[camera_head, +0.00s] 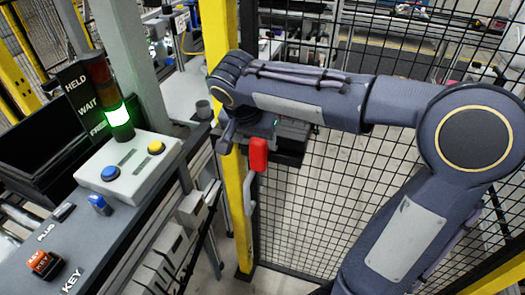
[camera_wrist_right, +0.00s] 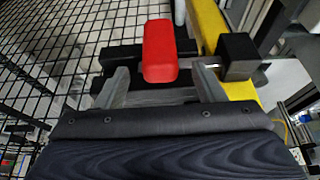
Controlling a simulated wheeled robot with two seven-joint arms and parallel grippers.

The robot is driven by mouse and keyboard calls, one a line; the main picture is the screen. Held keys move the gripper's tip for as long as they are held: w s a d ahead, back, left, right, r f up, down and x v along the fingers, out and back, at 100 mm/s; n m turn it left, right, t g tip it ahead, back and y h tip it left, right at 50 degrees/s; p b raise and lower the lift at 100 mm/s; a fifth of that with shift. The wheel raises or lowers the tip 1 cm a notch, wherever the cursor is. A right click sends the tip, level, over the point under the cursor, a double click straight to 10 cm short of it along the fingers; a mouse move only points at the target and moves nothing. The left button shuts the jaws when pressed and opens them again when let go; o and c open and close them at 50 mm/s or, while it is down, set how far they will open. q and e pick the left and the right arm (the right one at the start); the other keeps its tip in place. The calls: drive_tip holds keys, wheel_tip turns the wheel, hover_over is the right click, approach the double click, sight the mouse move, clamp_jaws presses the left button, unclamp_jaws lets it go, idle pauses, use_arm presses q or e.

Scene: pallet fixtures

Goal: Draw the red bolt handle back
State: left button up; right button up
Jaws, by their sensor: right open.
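The red bolt handle (camera_head: 258,153) hangs on the bolt at the yellow gate post in the head view. In the right wrist view the red handle (camera_wrist_right: 160,52) stands upright in front of a black bolt body (camera_wrist_right: 118,56). My right gripper (camera_wrist_right: 160,72) is open, with its two grey fingers to the left and right of the handle's lower end. Gaps show on both sides, and I see no grip on it. In the head view my right gripper (camera_head: 232,132) is partly hidden by its own wrist. My left gripper is not in view.
A yellow post (camera_head: 233,215) and black mesh fence (camera_head: 330,195) surround the bolt. A black block (camera_wrist_right: 237,56) sits right of the handle. A grey console has a button box (camera_head: 130,165), a lit green lamp (camera_head: 120,118), a blue plug (camera_head: 99,204) and an orange-red key (camera_head: 42,263).

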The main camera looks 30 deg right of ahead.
sight(277, 156)
drive_tip(key=p+x, duration=0.1)
drive_tip(key=x, duration=0.6)
drive_tip(key=shift+f, duration=0.3)
drive_tip(key=shift+c, duration=0.4)
clamp_jaws()
drive_tip(key=shift+s+d+b, duration=0.3)
drive_tip(key=shift+s+d, duration=0.05)
drive_tip(key=s+d+b, duration=0.1)
drive_tip(key=s+d, duration=0.1)
drive_tip(key=s, duration=0.1)
drive_tip(key=shift+d, duration=0.25)
